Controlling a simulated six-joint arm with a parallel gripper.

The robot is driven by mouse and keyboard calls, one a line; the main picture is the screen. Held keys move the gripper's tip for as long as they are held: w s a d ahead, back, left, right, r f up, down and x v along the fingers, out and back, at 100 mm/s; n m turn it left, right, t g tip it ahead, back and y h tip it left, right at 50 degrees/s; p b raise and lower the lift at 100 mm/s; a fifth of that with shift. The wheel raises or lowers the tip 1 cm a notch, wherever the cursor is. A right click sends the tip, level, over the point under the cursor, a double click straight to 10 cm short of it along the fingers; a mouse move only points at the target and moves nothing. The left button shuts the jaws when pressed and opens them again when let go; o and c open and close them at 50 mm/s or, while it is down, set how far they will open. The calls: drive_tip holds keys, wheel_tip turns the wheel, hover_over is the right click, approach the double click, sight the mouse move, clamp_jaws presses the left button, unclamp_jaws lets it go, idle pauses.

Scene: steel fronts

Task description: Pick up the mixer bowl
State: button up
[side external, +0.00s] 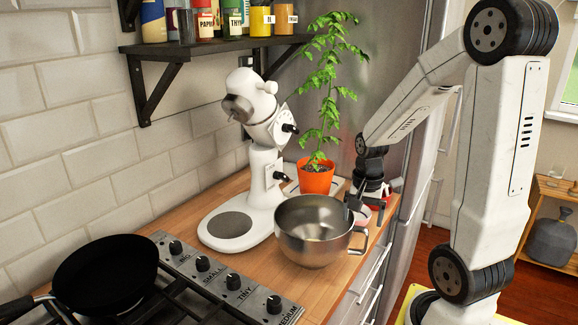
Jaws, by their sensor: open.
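The steel mixer bowl (314,243) stands upright on the wooden counter, with its handle on the right side. The white stand mixer (262,165) is behind and left of it, its head tilted up and its base plate empty. My gripper (352,207) reaches in from the right and is open at the bowl's right rim, near the handle. One dark finger appears to overlap the rim. I cannot tell whether it touches the bowl.
A plant in an orange pot (316,177) stands behind the bowl, close to my gripper. A black pan (104,272) sits on the stove at left front. A spice shelf (215,46) hangs above. Counter (300,287) in front of the bowl is clear.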

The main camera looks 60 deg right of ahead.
sight(361, 228)
drive_tip(key=shift+f, duration=0.45)
drive_tip(key=shift+f, duration=0.1)
drive_tip(key=shift+f, duration=2.5)
clamp_jaws()
